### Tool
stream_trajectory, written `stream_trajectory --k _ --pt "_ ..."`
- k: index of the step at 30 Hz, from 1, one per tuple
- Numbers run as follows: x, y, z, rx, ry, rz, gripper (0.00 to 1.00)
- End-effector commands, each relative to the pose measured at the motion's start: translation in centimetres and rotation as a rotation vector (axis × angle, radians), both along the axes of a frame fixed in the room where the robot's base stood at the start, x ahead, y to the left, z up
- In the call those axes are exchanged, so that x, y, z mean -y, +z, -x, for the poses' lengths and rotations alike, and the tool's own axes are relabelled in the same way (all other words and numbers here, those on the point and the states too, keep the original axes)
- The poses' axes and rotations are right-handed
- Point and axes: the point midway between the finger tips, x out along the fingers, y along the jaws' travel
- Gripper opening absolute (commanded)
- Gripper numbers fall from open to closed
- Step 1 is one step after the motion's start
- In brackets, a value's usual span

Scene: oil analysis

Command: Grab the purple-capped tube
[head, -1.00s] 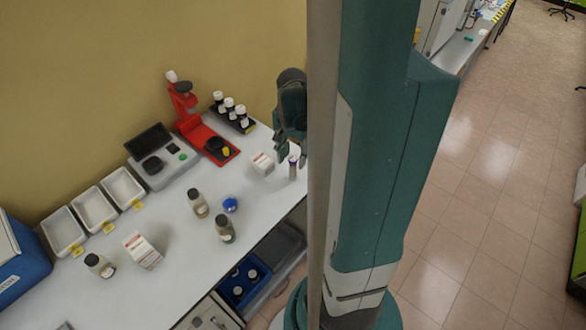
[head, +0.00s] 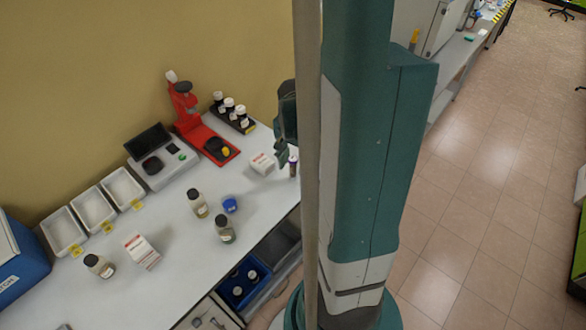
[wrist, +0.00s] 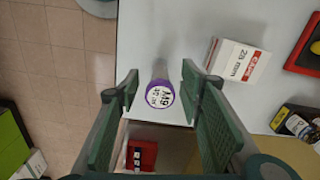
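The purple-capped tube (head: 293,168) stands upright near the table's right front edge in the head view. In the wrist view its purple-rimmed cap (wrist: 160,94), with a white label on top, shows between the two fingers. My gripper (wrist: 159,78) is open, with one green-padded finger on each side of the tube and visible gaps between. In the head view my gripper (head: 284,153) is beside the tube and partly hidden behind my column. I cannot tell from these views how far down the fingers reach along the tube.
A white box (head: 262,164) stands left of the tube; it also shows in the wrist view (wrist: 236,61). Bottles and a blue object (head: 230,204) are further left. The table edge is close.

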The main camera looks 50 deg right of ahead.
Motion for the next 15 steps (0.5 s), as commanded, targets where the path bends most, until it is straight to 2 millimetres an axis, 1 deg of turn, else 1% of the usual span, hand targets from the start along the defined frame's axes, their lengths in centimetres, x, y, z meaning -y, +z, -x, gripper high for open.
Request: stream_trajectory --k 2,3,9,10,15 --pt "0.0 0.0 0.0 0.0 0.0 0.0 0.37" --pt "0.0 0.0 0.0 0.0 0.0 0.0 0.35" --pt "0.0 0.0 0.0 0.0 0.0 0.0 0.08" --pt "0.0 0.0 0.0 0.0 0.0 0.0 0.06" --pt "0.0 0.01 0.0 0.0 0.0 0.0 0.06"
